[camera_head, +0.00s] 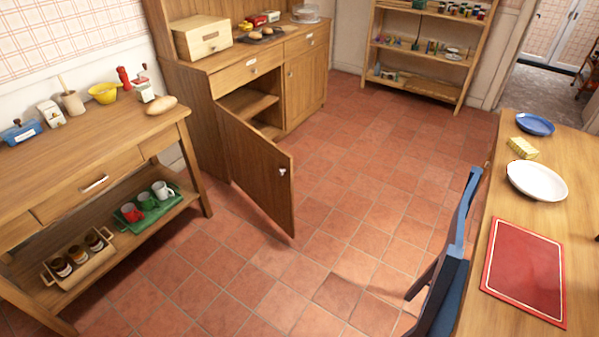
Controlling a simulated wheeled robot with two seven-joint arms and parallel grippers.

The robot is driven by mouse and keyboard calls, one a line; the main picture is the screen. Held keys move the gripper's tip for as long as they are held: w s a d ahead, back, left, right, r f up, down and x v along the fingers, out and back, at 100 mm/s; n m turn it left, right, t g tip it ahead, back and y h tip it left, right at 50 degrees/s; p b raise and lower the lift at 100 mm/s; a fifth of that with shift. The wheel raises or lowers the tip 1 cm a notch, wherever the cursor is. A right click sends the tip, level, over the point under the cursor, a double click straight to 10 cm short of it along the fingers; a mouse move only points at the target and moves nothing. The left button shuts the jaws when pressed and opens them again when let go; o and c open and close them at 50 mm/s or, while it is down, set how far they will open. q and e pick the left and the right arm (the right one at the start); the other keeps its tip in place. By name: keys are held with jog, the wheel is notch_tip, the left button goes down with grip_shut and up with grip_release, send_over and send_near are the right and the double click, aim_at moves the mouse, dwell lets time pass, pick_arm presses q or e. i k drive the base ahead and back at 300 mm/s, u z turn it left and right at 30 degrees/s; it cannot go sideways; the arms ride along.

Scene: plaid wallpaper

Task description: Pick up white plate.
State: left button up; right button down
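The white plate (537,181) lies on the wooden table (479,290) at the right. It is between a yellow patterned block (523,148) and a red rectangular mat (526,266). Nothing lies on the plate, and it seems to rest flat. Neither of my grippers shows in the head view, so I cannot see whether they are open or shut.
A blue chair (452,262) stands against the table's left side. A blue plate (535,124) lies at the table's far end. A cabinet door (258,172) hangs open over the floor. The tiled floor (345,215) is clear between the cabinet and chair.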

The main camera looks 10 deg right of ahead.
aim_at(537, 181)
jog(key=z, duration=1.6)
jog(key=k, duration=0.55)
jog(key=u, duration=1.3)
jog(key=i, duration=1.45)
jog(key=z, duration=0.9)
jog(key=i, duration=0.9)
jog(key=z, duration=1)
